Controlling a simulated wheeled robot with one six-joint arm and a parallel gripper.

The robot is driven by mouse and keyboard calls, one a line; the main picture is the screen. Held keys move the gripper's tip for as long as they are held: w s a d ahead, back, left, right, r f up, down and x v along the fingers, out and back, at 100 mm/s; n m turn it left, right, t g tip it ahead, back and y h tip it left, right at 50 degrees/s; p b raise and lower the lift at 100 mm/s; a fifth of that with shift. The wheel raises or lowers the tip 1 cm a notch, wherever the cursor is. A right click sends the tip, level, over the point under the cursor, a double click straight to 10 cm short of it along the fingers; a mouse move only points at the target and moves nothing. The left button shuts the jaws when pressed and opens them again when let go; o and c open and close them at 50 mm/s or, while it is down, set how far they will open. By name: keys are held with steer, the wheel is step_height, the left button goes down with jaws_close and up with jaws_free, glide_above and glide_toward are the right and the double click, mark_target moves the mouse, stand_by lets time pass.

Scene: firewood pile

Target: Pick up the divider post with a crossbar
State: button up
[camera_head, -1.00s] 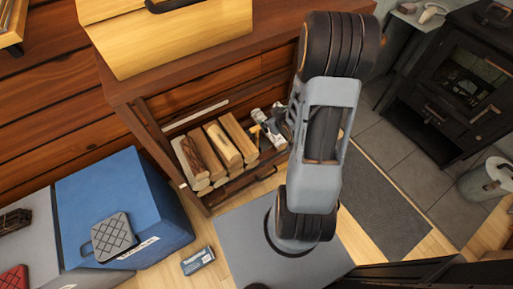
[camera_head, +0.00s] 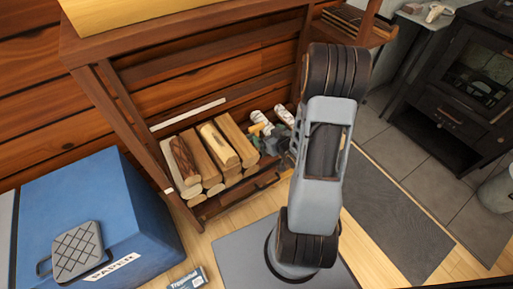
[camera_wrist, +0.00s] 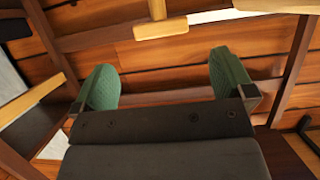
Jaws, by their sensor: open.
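A pale wooden T-shaped piece, which looks like the divider post with a crossbar (camera_wrist: 161,28), shows at the top middle of the wrist view. Its post runs up out of the picture. In the head view a small yellow piece (camera_head: 261,127), probably the same one, is right of the stacked logs, partly hidden. My gripper (camera_wrist: 165,82) has two green fingers spread wide with nothing between them. The T-shaped piece is beyond the fingertips, near the middle of the gap, and apart from them. In the head view my arm largely hides the gripper.
Split logs (camera_head: 216,147) lie stacked low in the dark wooden rack (camera_head: 92,95). Rack uprights flank the wrist view. A blue paper bin (camera_head: 110,190) with a grey case (camera_head: 77,250) on it stands at left. A black stove (camera_head: 450,85) is at right, beyond a dark mat (camera_head: 400,205).

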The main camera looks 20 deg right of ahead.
mark_target(258, 128)
steer(key=shift+b+x, duration=0.5)
steer(key=shift+x, duration=1.3)
steer(key=b+x, duration=0.1)
steer(key=x, duration=0.2)
steer(key=shift+w+a+f+b, duration=0.15)
steer(key=shift+w+f+b, duration=0.1)
steer(key=shift+b, duration=0.15)
steer(key=shift+w+f, duration=0.15)
steer(key=shift+w, duration=0.6)
steer(key=shift+c, duration=0.5)
steer(key=c, duration=1.1)
